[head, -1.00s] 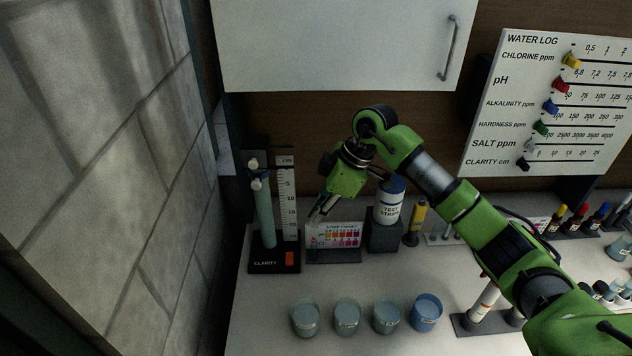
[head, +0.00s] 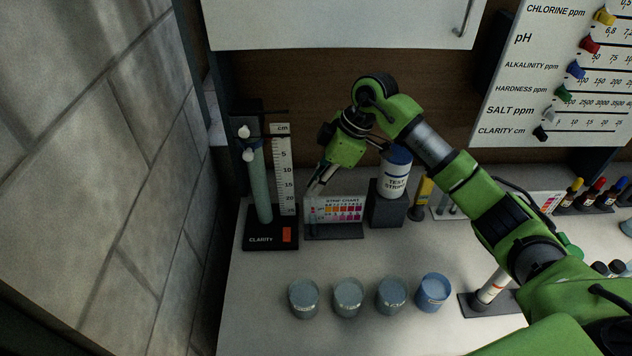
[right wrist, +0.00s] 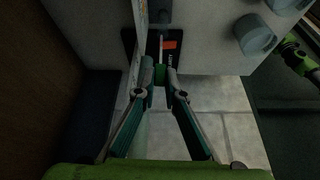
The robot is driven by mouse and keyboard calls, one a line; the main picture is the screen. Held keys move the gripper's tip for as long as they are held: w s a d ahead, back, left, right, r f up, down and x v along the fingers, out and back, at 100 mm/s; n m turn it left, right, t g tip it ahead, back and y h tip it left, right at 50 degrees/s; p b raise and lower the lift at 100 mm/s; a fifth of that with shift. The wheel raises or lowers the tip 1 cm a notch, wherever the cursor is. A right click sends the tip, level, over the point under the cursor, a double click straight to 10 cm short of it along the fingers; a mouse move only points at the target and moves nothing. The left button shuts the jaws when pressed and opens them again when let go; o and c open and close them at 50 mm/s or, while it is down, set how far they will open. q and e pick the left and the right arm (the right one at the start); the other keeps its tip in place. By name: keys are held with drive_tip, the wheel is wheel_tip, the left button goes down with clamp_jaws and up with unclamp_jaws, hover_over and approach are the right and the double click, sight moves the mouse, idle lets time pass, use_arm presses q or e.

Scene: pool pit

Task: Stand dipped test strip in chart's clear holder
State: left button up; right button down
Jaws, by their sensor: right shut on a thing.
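My right gripper (head: 314,191) is shut at the left end of the strip chart (head: 338,207), just in front of or above it. The chart is a small white card with coloured squares on a dark base. In the right wrist view the fingertips (right wrist: 160,73) come together right beside the chart's edge (right wrist: 139,42). The clear holder cannot be told apart from the chart and fingers. My left gripper does not show in the head view.
The clarity tube stand (head: 270,238) is close to the left of the chart. The test strips bottle (head: 396,176) stands on a dark block (head: 387,210) to the right. Several lidded cups, one a blue cup (head: 433,291), line the front. The counter between is clear.

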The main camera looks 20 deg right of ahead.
sight(316, 216)
drive_tip(key=shift+s+r, duration=0.15)
drive_tip(key=shift+f, duration=0.5)
drive_tip(key=shift+f+b, duration=0.4)
drive_tip(key=shift+f, duration=0.05)
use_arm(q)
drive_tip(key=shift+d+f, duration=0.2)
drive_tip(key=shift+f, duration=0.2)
use_arm(e)
drive_tip(key=shift+f, duration=0.15)
use_arm(q)
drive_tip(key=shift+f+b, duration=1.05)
drive_tip(key=shift+b, duration=0.1)
use_arm(e)
drive_tip(key=shift+f, duration=2.4)
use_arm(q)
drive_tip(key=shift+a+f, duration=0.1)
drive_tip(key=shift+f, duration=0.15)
use_arm(e)
drive_tip(key=shift+f, duration=0.5)
